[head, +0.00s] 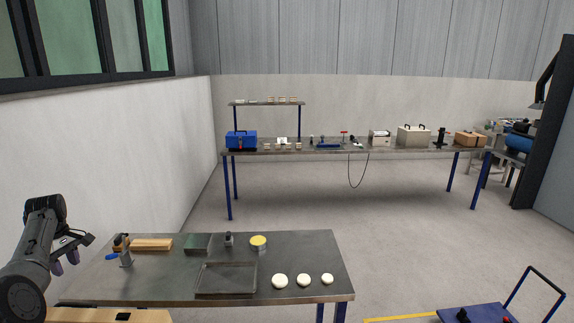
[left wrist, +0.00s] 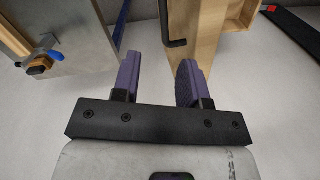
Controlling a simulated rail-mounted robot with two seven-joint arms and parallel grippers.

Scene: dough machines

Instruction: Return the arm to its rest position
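My left arm comes in at the left edge of the head view, with the left gripper (head: 66,262) beside the left end of the near metal table (head: 150,287). In the left wrist view the left gripper (left wrist: 160,82) has its two purple fingers apart with nothing between them. Below them show the floor, a wooden cabinet (left wrist: 222,30) with a black handle and a table corner. My right arm and gripper are not in view.
The near table holds a dark tray (head: 226,292), several white dough pieces (head: 303,280), a yellow-topped tin (head: 258,241), a wooden block (head: 151,244) and a clamp-like tool (head: 122,250). A blue cart (head: 476,314) stands at the lower right. A long workbench (head: 350,149) stands behind, beyond open floor.

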